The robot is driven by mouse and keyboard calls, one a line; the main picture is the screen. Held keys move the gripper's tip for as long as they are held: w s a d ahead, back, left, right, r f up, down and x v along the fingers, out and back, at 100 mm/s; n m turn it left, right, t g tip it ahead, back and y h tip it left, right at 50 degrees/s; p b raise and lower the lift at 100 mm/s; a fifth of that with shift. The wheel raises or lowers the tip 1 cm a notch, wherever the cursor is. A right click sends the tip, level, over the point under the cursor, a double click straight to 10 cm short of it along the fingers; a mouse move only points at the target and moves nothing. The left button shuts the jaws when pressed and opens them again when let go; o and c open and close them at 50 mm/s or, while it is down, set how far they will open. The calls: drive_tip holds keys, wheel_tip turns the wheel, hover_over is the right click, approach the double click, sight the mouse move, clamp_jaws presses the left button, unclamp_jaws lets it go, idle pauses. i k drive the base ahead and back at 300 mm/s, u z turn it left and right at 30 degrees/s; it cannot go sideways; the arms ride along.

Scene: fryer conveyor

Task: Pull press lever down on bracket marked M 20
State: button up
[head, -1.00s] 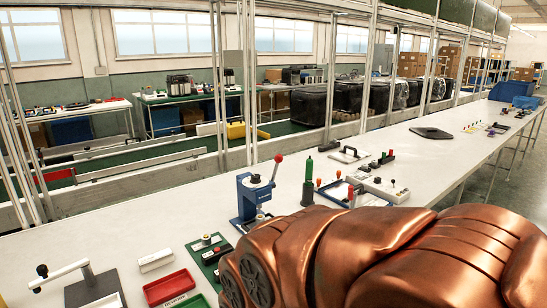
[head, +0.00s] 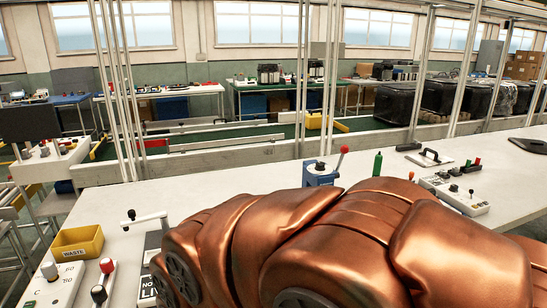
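A small blue lever press (head: 318,176) stands on the white bench behind the copper-coloured arm, its lower part hidden. Its lever rises to the right and ends in a red knob (head: 343,149). A second lever, a white bar with a dark knob (head: 131,214), sits on a dark stand at the left, partly hidden by the arm. I cannot read M 20 on either. The copper-coloured arm, which looks like mine, fills the lower middle and right. My gripper is not in view.
A yellow WASTE bin (head: 77,243) stands at the left end of the bench (head: 190,200). A control box (head: 50,285) and a red-knobbed lever (head: 106,266) are at the lower left. A green bottle-like tool (head: 377,163) and a switch box (head: 458,192) are right of the press.

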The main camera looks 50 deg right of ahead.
sight(344, 149)
drive_tip(key=u, duration=1.2)
drive_tip(key=k, duration=1.2)
drive_tip(key=z, duration=1.5)
